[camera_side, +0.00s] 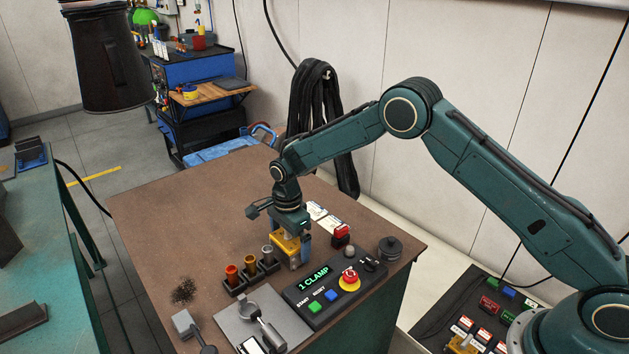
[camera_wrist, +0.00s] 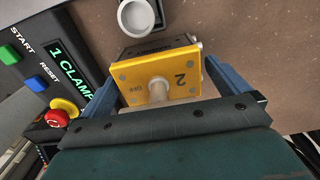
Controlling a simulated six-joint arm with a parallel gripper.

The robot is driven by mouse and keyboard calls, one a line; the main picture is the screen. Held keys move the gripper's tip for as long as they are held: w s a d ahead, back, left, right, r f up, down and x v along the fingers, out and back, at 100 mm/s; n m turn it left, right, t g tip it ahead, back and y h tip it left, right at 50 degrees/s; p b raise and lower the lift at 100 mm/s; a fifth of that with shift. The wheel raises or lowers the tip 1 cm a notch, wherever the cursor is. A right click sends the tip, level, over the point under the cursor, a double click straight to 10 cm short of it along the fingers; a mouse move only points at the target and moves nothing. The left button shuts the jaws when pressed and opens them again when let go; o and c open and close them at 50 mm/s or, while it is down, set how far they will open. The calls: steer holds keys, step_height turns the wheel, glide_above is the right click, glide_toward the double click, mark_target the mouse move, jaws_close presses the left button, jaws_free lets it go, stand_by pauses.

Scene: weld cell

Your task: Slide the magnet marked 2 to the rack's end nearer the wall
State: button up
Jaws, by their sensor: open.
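The yellow magnet marked 2 (camera_wrist: 181,64) lies between the two blue fingers of my gripper (camera_wrist: 161,76) in the wrist view, with the 2 facing the camera. My gripper is open, with a gap visible beside the magnet. In the side view the magnet (camera_side: 284,244) is under my gripper (camera_side: 291,256), partly covered by it. A dark rack (camera_side: 240,286) holding red, orange and grey cups stands just left of the magnet. Whether the magnet touches the rack is hidden.
A control box (camera_side: 327,301) reading 1 CLAMP, with a red stop button (camera_side: 349,276), stands close in front of my gripper. A grey plate (camera_side: 240,325) with tools lies at the front. The table's back left (camera_side: 180,215) is clear. The wall (camera_side: 440,60) is behind.

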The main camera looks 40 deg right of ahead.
step_height(320, 180, up, 13)
steer(key=shift+f, duration=0.1)
steer(key=shift+r, duration=0.5)
stand_by(0.4)
steer(key=shift+d+r, duration=0.1)
steer(key=shift+r, duration=0.1)
steer(key=s+d+r+n+t, duration=0.1)
steer(key=s+d+r+n, duration=0.25)
steer(key=s+r, duration=0.5)
steer(key=s+d+r+n+t, duration=0.25)
steer(key=s+r+n, duration=0.25)
steer(key=s+r, duration=0.35)
steer(key=s+d+n+t, duration=0.1)
steer(key=s+n, duration=0.3)
steer(key=s, duration=0.7)
steer(key=s+d+n+t, duration=0.1)
steer(key=s+d+n, duration=0.3)
steer(key=s, duration=0.6)
steer(key=shift+s+f+n, duration=0.2)
steer(key=shift+s+n, duration=0.15)
steer(key=shift+n, duration=0.4)
